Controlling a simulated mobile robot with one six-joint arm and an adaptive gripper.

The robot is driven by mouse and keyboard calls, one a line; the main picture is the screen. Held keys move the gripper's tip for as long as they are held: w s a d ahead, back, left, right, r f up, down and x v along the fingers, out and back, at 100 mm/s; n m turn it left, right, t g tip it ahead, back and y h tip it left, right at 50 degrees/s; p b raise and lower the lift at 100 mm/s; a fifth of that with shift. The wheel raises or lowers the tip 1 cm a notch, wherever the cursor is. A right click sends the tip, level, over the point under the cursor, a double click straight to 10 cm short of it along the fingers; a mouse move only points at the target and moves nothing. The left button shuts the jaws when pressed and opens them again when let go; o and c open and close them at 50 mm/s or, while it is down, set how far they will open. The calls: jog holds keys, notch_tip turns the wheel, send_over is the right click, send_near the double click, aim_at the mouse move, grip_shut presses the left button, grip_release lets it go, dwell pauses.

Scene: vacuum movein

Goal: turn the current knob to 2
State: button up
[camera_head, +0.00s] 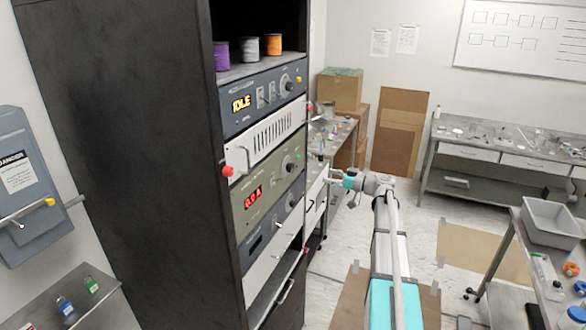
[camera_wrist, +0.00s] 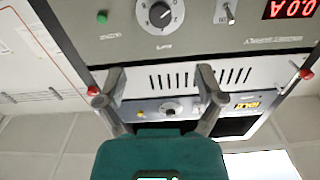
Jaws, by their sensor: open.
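The current knob (camera_wrist: 160,16) is a round dark knob with a white mark on a grey panel, at the top edge of the upside-down wrist view. Numbers ring it, partly cut off, and I cannot tell its exact setting. In the head view the knob (camera_head: 287,168) is small, on the panel whose red display (camera_head: 253,197) reads 0.0 A. That display also shows in the wrist view (camera_wrist: 291,9). My gripper (camera_wrist: 160,84) is open and empty, its two fingers apart and not on the knob. In the head view my gripper (camera_head: 333,176) is right of the rack.
The dark rack (camera_head: 130,120) holds several panels. Above the 0.0 A panel is a vented panel (camera_head: 268,136), then one with an IDLE display (camera_head: 241,103). A red fitting (camera_head: 228,171) sticks out at the front. A bench (camera_head: 335,135) stands behind my gripper.

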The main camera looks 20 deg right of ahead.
aim_at(293, 167)
jog(key=shift+w, duration=0.1)
jog(key=x, duration=1.3)
jog(key=shift+w+a, duration=0.2)
jog(key=shift+a, duration=0.1)
jog(key=c, duration=1.1)
jog(key=shift+c, duration=0.2)
jog(key=shift+m, duration=0.4)
jog(key=m, duration=1.1)
